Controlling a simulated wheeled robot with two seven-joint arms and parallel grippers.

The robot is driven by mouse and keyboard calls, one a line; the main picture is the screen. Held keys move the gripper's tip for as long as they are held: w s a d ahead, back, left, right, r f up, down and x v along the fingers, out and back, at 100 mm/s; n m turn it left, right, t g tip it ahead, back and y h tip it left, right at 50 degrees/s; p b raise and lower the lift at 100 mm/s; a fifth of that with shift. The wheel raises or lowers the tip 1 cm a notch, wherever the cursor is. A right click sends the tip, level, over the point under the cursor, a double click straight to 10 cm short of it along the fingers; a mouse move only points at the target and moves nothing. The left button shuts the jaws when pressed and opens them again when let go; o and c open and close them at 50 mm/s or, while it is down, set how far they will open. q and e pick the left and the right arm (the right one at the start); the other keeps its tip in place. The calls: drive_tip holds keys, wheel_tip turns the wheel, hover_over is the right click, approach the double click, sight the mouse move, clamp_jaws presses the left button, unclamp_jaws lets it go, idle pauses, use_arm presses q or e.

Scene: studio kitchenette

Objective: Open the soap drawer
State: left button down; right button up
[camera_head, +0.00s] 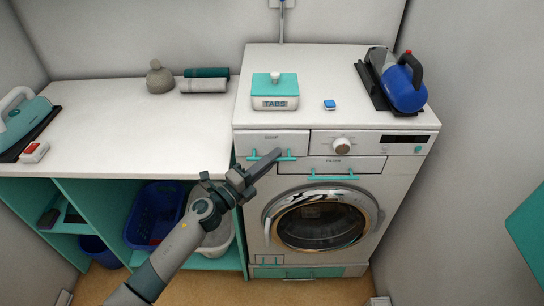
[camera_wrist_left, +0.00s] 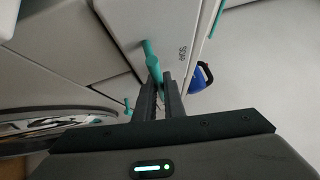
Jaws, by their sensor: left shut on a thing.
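The washing machine (camera_head: 372,210) stands at the right of the counter. Its white soap drawer (camera_head: 255,142) is at the top left of its front, with a teal handle (camera_head: 288,157). My left gripper (camera_head: 273,157) reaches in from the lower left and is shut on this handle. In the left wrist view the fingers (camera_wrist_left: 161,88) close around one end of the teal handle (camera_wrist_left: 150,52), beside the drawer's label. The drawer front looks near flush with the machine; I cannot tell if it stands out slightly. My right gripper is not in view.
Right of the drawer are a round knob (camera_head: 342,145) and a filter flap (camera_head: 345,165) with its own teal handle. Open shelves with baskets (camera_head: 155,213) lie left, below the counter (camera_head: 120,130).

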use_arm(q)
drive_tip(key=s+p, duration=0.3)
drive_tip(key=s, duration=1.5)
drive_tip(key=shift+s, duration=0.25)
drive_tip(key=c, duration=2.1)
unclamp_jaws()
